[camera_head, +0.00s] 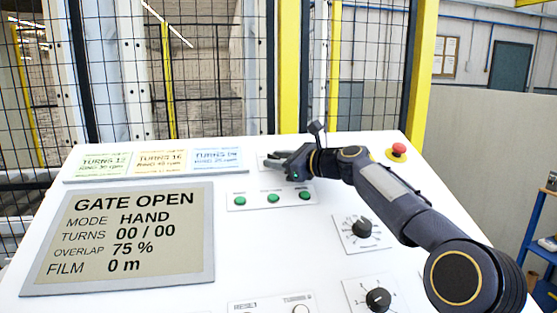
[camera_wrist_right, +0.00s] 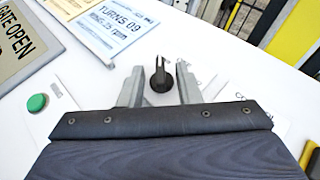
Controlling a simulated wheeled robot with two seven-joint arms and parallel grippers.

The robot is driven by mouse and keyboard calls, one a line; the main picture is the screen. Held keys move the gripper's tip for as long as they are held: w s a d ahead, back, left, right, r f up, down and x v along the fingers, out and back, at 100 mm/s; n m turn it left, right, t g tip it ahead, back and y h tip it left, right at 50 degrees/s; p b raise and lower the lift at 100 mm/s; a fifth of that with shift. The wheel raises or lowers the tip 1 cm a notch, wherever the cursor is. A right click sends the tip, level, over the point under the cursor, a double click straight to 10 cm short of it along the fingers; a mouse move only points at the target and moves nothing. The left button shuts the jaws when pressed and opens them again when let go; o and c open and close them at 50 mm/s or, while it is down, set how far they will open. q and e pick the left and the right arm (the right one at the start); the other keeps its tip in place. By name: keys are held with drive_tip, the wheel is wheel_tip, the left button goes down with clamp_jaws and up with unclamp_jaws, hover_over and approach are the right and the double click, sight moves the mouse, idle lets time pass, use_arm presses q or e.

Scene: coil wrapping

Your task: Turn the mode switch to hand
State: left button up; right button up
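The mode switch (camera_wrist_right: 158,78) is a small black knob on the white panel, seen in the right wrist view. My right gripper (camera_wrist_right: 159,83) has its two grey fingers on either side of the knob, with a visible gap to each, so it is open around it. In the head view my right gripper (camera_head: 275,158) is over the upper middle of the panel and mostly hides the switch. My left gripper is not in view.
Several green buttons (camera_head: 273,198) sit just below my right gripper. Coloured cards (camera_head: 160,161) lie to its left. Two black rotary knobs (camera_head: 362,228) (camera_head: 378,299) are lower right. A red emergency button (camera_head: 398,150) stands at the upper right. A mesh fence (camera_head: 205,80) rises behind the panel.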

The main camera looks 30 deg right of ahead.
drive_tip(key=b+v, duration=0.1)
drive_tip(key=v, duration=0.7)
drive_tip(key=shift+w, duration=0.1)
idle(0.4)
